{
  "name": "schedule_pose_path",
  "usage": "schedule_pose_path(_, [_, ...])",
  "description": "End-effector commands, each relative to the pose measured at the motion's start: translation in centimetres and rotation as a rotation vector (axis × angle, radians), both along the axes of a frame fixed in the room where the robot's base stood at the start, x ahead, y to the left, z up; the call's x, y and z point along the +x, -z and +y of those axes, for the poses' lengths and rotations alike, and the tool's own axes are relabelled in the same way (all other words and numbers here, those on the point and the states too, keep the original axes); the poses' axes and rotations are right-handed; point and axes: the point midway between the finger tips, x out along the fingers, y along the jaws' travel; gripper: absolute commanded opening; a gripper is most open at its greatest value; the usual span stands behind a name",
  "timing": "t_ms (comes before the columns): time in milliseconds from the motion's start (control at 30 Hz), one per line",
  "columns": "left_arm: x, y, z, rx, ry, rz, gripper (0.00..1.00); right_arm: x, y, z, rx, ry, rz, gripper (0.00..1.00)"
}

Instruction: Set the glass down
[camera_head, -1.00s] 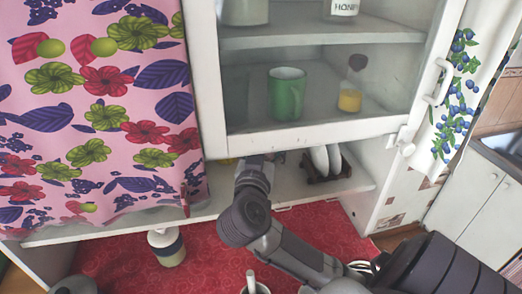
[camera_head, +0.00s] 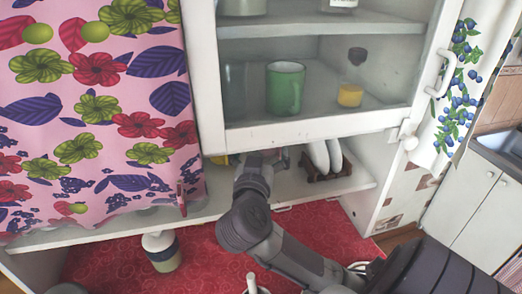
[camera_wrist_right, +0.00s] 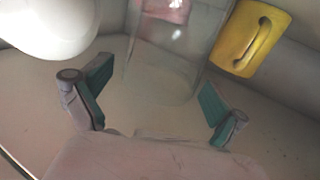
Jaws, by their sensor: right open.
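A clear glass (camera_wrist_right: 165,60) stands upright on the pale shelf (camera_wrist_right: 285,125) in the right wrist view. My right gripper (camera_wrist_right: 155,88) is open, with one finger on each side near the glass's base. Gaps show between the fingers and the glass. In the head view my right arm reaches into the low space under the wall cabinet, where the cabinet's lower edge hides the fingers and the glass.
A yellow mug (camera_wrist_right: 250,38) stands close right of the glass, and a rounded white object (camera_wrist_right: 60,22) is at upper left. White plates in a rack (camera_head: 327,160) are right of my arm. A jar (camera_head: 162,252) stands on the red counter cloth (camera_head: 205,262).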

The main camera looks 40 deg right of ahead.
Motion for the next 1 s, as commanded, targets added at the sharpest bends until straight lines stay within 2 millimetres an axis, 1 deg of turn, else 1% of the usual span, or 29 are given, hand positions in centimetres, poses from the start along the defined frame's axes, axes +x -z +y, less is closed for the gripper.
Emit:
schedule_pose_path(200, [0.6,0.0,-0.1,-0.001,0.000,-0.010,0.40,0.0,-0.1,0.0,0.000,0.000,-0.001,0.97])
schedule_pose_path(267, [0.7,0.1,0.0,-0.001,0.000,-0.011,0.40,-0.2,0.0,0.3,0.001,-0.001,-0.001,0.97])
schedule_pose_path(367, [0.6,0.4,0.0,-0.001,0.000,-0.011,0.40,-0.9,0.1,1.4,0.002,-0.004,-0.001,0.97])
schedule_pose_path(567, [0.6,1.0,0.0,0.000,0.000,-0.010,0.40,-3.6,0.1,4.7,0.006,-0.005,-0.001,0.97])
schedule_pose_path(700, [0.5,0.0,0.1,0.000,0.000,-0.007,0.40,-5.4,-0.2,6.9,0.004,-0.004,0.003,0.97])
schedule_pose_path(800, [0.4,-0.8,0.1,0.001,0.000,-0.007,0.40,-6.4,-0.3,8.1,0.003,-0.002,0.005,0.97])
schedule_pose_path(900, [0.4,-1.1,0.1,0.002,0.000,-0.007,0.40,-7.1,-0.2,8.9,0.002,-0.001,0.003,0.97])
schedule_pose_path(1000, [0.3,-1.2,0.1,0.002,0.000,-0.006,0.40,-7.5,-0.2,9.3,0.000,0.000,0.001,0.97])
